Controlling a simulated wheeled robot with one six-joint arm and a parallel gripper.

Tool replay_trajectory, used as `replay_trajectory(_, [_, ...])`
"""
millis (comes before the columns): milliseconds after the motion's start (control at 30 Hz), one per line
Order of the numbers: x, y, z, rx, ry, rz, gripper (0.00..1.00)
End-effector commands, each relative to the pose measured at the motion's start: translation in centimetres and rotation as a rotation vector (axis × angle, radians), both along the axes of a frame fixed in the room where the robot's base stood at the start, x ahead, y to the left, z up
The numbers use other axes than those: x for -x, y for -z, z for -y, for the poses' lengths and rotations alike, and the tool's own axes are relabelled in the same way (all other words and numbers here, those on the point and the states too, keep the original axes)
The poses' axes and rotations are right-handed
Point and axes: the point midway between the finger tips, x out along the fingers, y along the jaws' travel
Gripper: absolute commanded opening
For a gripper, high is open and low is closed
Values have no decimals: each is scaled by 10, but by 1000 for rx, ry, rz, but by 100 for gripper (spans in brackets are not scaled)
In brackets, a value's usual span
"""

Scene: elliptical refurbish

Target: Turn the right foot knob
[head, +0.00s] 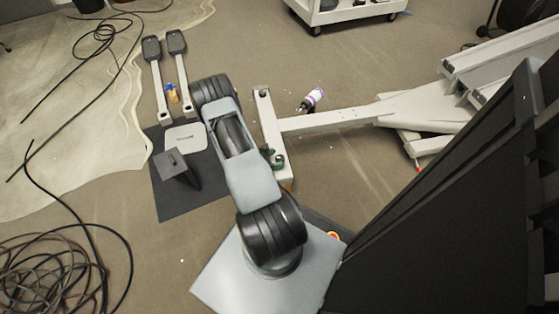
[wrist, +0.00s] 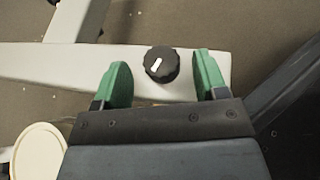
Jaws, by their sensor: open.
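The foot knob (wrist: 161,64) is round and black with a white pointer mark. In the wrist view it sits on top of the white foot bar (wrist: 60,62), near the bar's right end. My gripper (wrist: 160,61) is open, with one green finger on each side of the knob and a visible gap to each. How far the fingertips are above the bar I cannot tell. In the head view my gripper (head: 273,157) is over the near end of the foot bar (head: 268,120). The knob there is mostly hidden by the fingers. A small dark spot shows at the bar's far end.
A white beam (head: 330,118) joins the foot bar to the machine frame on the right. A purple-white bottle (head: 312,98) lies beside it. Left are two pedal arms (head: 158,75), a pale square plate (head: 186,137) and a dark mat (head: 170,205). Cables (head: 65,265) lie bottom left.

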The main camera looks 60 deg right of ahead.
Motion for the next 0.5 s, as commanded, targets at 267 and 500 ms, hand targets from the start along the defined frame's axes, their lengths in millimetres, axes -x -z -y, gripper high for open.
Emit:
replay_trajectory(267, [12,10,19,0,1,0,66])
replay_trajectory(500, [13,10,21,0,1,0,66])
